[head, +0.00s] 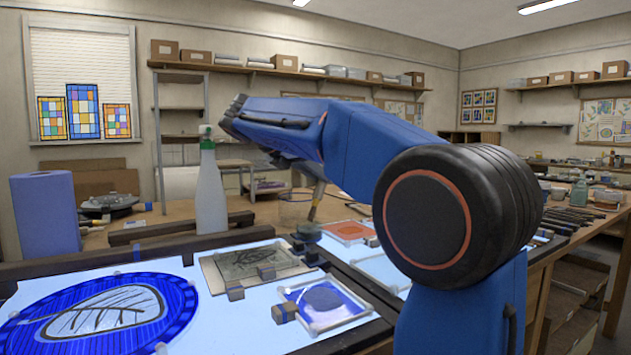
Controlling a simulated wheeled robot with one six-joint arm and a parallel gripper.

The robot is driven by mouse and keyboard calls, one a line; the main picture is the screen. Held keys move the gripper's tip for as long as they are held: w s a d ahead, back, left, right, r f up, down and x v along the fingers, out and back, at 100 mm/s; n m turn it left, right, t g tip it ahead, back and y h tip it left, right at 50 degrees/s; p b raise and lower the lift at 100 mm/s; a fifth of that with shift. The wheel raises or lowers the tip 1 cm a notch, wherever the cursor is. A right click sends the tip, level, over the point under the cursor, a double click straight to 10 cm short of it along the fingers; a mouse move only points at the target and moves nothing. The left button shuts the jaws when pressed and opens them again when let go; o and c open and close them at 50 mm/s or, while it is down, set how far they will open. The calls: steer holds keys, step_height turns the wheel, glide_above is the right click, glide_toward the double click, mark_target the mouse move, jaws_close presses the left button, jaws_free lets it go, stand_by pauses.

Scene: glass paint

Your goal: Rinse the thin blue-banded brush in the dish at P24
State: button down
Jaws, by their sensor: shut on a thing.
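My arm reaches away over the bench, and my gripper (318,186) is small and partly hidden behind my blue arm link. It is shut on a slender brownish brush (314,207) that points down. The brush's band colour is too small to make out. No P24 label can be read.
A white spray bottle (210,190) and a blue paper roll (45,215) stand to the left. Painted glass pieces lie on the lit panels, including a large blue oval (180,297) and a blue square (345,310). Dark bars (140,265) cross behind them.

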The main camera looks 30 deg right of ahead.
steer(key=shift+w+d+r, duration=0.1)
steer(key=shift+d+r, duration=0.15)
steer(key=shift+r, duration=0.15)
steer(key=shift+r, duration=0.1)
steer(key=shift+r, duration=2.15)
